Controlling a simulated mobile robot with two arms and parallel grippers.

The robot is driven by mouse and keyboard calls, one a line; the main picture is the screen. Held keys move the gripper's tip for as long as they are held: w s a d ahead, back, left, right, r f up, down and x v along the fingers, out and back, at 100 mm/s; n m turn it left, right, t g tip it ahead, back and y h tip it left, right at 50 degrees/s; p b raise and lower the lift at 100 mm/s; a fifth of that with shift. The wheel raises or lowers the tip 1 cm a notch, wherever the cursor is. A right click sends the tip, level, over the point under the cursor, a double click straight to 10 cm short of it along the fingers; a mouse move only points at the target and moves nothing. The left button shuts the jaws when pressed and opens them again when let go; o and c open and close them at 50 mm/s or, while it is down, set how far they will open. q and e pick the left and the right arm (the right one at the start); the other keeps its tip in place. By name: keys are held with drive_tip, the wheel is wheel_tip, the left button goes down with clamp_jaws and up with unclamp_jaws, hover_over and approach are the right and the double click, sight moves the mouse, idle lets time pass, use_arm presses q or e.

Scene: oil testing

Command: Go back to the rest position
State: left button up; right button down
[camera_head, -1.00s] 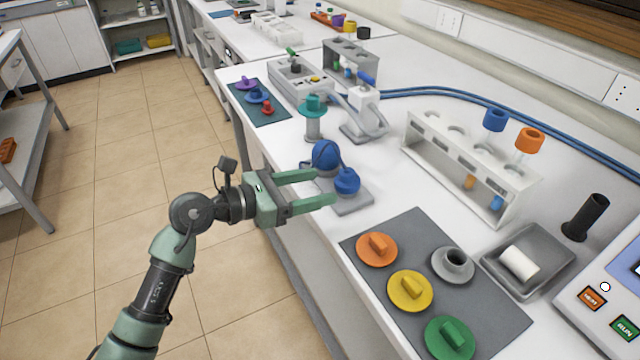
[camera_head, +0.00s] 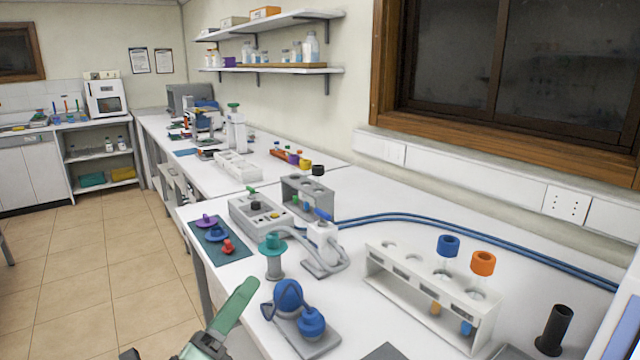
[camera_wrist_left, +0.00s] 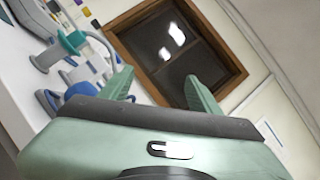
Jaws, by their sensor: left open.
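My left gripper (camera_head: 222,335) is at the bottom edge of the head view, left of the blue device, with only part of it in the picture. In the left wrist view its two green fingers (camera_wrist_left: 160,92) stand apart with nothing between them. The blue device (camera_head: 290,300) on its grey base stands on the white bench, apart from the gripper. My right gripper is in neither view.
The white bench (camera_head: 375,215) carries a test-tube rack (camera_head: 400,285) with blue and orange caps, a teal-topped stand (camera_head: 273,262) and a dark mat (camera_head: 222,245) with small coloured parts. A blue cable (camera_head: 440,222) runs along the back. Open tiled floor (camera_head: 75,290) lies left.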

use_arm(q)
drive_tip(key=a+f+n+t+y, duration=0.2)
drive_tip(key=a+n+t+y, duration=0.1)
drive_tip(key=a+n+y, duration=0.55)
drive_tip(key=s+a+f+n+g+y, duration=0.3)
drive_tip(key=f+n+g+y, duration=0.1)
drive_tip(key=f+n, duration=0.35)
drive_tip(key=s+a+f+n+g+y, duration=0.3)
drive_tip(key=s+f+n+g+y, duration=0.1)
drive_tip(key=f+n, duration=0.4)
drive_tip(key=s+d+f+n+g+h, duration=0.2)
drive_tip(key=s+d+f+n+g, duration=0.15)
drive_tip(key=s+f+g, duration=0.5)
drive_tip(key=s+d+f+n+g+h, duration=0.35)
drive_tip(key=s+f, duration=0.25)
drive_tip(key=s, duration=0.6)
wheel_tip(320, 180, down, 27)
drive_tip(key=s+m, duration=0.1)
drive_tip(key=s, duration=0.1)
drive_tip(key=s+a+f+g, duration=0.1)
drive_tip(key=s+a+f, duration=0.1)
drive_tip(key=s+f, duration=1.2)
drive_tip(key=s, duration=0.2)
drive_tip(key=shift+s+a+f+g+y, duration=0.3)
drive_tip(key=shift+s+a+f+y, duration=0.05)
drive_tip(key=shift+y, duration=0.05)
